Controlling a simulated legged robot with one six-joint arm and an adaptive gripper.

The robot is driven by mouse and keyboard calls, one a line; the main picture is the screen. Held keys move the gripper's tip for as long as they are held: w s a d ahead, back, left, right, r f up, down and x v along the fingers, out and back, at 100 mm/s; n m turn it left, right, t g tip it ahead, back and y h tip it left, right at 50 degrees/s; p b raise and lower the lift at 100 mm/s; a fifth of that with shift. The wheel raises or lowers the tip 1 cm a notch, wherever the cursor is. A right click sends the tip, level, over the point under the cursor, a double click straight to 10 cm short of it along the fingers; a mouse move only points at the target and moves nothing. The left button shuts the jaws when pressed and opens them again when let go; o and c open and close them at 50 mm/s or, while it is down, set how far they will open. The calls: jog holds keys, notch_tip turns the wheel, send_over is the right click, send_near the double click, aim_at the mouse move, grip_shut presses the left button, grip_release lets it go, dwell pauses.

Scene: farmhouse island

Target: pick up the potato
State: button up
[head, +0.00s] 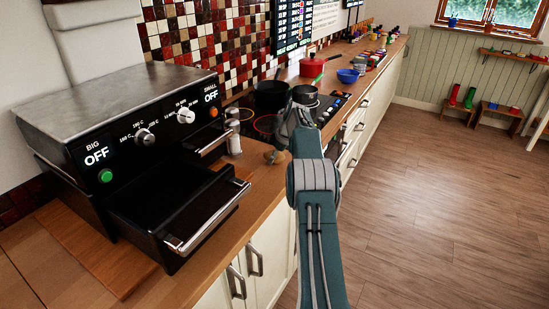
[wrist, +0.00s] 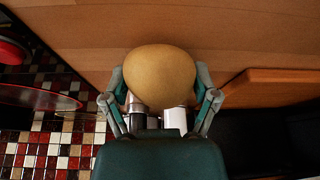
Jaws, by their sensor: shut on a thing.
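The potato (wrist: 160,75) is a smooth tan lump in the middle of the wrist view, between the two fingers of my gripper (wrist: 160,98). The fingers touch it on both sides, and the gripper is shut on it. In the head view the potato (head: 270,157) shows small and brown, just above the wooden counter near its front edge. My gripper (head: 277,150) is there too, largely hidden behind my arm. I cannot tell whether the potato touches the counter.
A black oven (head: 150,140) with an open lower drawer (head: 185,215) stands on the counter (head: 262,193) at the left. Shakers (head: 233,137) stand close behind the potato. Pans (head: 270,94) and a red pot (head: 312,67) are farther back. The floor at the right is clear.

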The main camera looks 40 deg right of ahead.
aim_at(272, 152)
jog(key=shift+r, duration=1.5)
jog(key=shift+s+a+r, duration=0.3)
jog(key=shift+s+r, duration=0.2)
jog(key=shift+r, duration=0.3)
jog(key=s+a+r, duration=0.6)
jog(key=s+r, duration=0.2)
jog(key=s, duration=0.3)
jog(key=shift+a+r, duration=0.15)
jog(key=shift+a, duration=0.1)
jog(key=shift+a+r, duration=0.1)
